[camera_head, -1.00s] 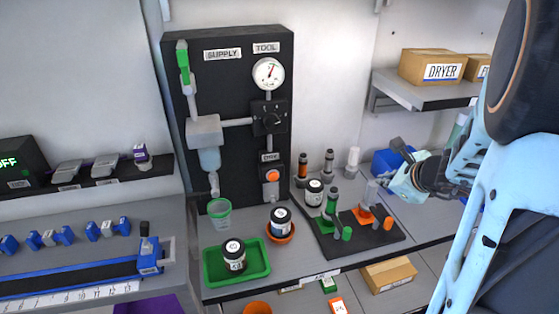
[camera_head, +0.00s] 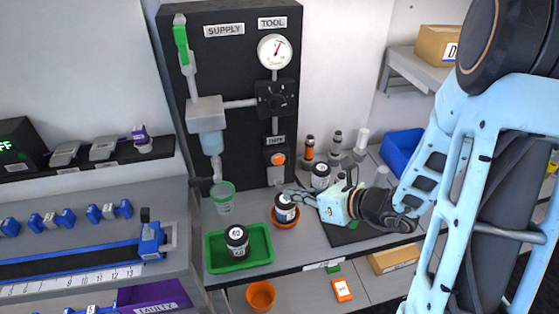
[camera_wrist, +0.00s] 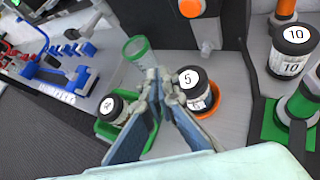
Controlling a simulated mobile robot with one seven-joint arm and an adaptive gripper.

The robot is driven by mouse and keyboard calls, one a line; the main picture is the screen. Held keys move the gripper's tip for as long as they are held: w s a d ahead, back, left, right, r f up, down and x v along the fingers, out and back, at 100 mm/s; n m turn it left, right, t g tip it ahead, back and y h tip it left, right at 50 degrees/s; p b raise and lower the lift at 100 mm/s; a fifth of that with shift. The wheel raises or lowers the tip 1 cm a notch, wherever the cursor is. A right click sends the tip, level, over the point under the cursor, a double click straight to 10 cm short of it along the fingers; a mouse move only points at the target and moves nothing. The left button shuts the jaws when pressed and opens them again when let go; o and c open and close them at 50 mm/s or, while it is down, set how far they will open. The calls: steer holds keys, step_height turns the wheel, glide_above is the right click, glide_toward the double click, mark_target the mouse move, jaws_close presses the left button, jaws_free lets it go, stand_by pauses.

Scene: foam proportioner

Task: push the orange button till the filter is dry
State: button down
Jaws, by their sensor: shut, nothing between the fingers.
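The orange button (camera_head: 278,159) sits on a grey housing low on the right side of the black panel, under the DRY label (camera_head: 276,141). An orange round part, which looks like this button, also shows at the top of the wrist view (camera_wrist: 190,8). The filter's translucent bluish bowl (camera_head: 212,146) hangs under a grey block on the panel's left; I cannot tell how much liquid it holds. My gripper (camera_head: 290,193) is shut and empty. It is below the button and apart from it, near the jar marked 5 (camera_head: 285,212). In the wrist view its fingertips (camera_wrist: 162,78) come together beside that jar.
A clear green-rimmed cup (camera_head: 224,198) stands below the filter. A jar (camera_head: 237,241) sits on a green tray (camera_head: 262,240). Another jar (camera_head: 320,176) and several small bottles stand right of the button. The pressure gauge (camera_head: 275,50) is above it.

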mark_target(278, 161)
steer(key=shift+w, duration=0.15)
steer(key=w, duration=0.2)
steer(key=w+a, duration=0.1)
steer(key=w, duration=0.1)
steer(key=w+a+p, duration=0.1)
steer(key=w, duration=0.2)
steer(key=shift+w+a, duration=0.15)
steer(key=shift+w, duration=0.5)
steer(key=shift+w, duration=0.1)
stand_by(0.9)
steer(key=shift+w+a, duration=0.15)
steer(key=shift+w, duration=0.1)
steer(key=shift+w+a, duration=0.15)
steer(key=shift+w, duration=0.3)
stand_by(0.9)
steer(key=shift+s+d+b, duration=0.25)
steer(key=shift+s+b, duration=0.2)
steer(key=shift+s, duration=0.35)
steer(key=shift+s, duration=0.1)
